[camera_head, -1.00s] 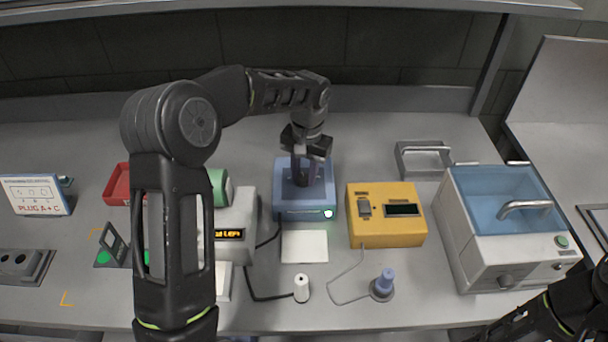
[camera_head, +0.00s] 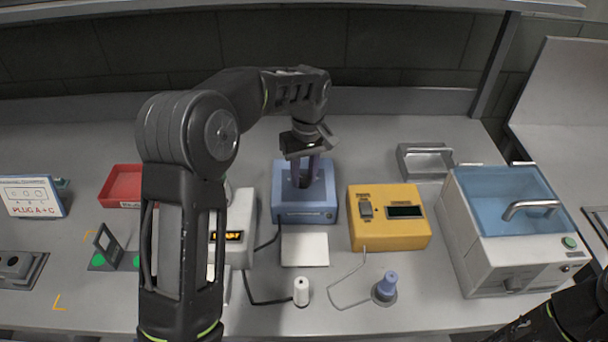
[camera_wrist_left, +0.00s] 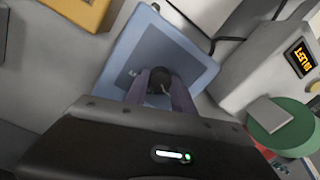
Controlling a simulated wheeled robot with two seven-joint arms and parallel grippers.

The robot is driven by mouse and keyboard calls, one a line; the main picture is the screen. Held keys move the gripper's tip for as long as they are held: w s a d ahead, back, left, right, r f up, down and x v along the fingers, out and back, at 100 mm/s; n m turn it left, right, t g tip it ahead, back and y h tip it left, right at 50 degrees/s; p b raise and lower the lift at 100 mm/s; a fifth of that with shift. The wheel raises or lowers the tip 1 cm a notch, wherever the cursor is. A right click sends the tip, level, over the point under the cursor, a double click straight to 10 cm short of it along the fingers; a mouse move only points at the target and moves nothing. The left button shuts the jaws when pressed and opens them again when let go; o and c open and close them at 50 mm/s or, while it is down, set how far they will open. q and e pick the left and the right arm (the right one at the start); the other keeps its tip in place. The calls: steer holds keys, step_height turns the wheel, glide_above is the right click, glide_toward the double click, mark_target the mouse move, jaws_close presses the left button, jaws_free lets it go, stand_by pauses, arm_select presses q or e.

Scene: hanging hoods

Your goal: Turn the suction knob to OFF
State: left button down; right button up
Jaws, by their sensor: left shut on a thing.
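The suction knob is a dark round knob (camera_wrist_left: 161,80) on top of a blue box (camera_head: 305,214), which also shows in the left wrist view (camera_wrist_left: 185,58). My left gripper (camera_head: 308,172) points down over the box, shut on the knob. In the left wrist view its two purple-grey fingers (camera_wrist_left: 160,88) stand on either side of the knob. The gripper covers most of the knob in the head view. The markings around it are too small to read. The lamp on the box's front looks unlit. My right gripper is out of view; only part of that arm shows at lower right.
A yellow box (camera_head: 388,217) stands right of the blue box, and a white device with an orange display (camera_head: 232,236) stands left. A white cabinet with a blue lid (camera_head: 510,240) is further right. Cables and two small posts stand in front.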

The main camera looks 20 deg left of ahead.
mark_target(305, 177)
arm_select(q)
steer(key=shift+n, duration=0.5)
steer(key=c, duration=1.1)
jaws_free()
steer(key=shift+o, duration=0.2)
steer(key=shift+r, duration=0.15)
step_height(305, 177, up, 8)
steer(key=shift+w+d+f+b, duration=0.1)
steer(key=shift+w+f+b, duration=0.1)
steer(key=shift+b, duration=0.3)
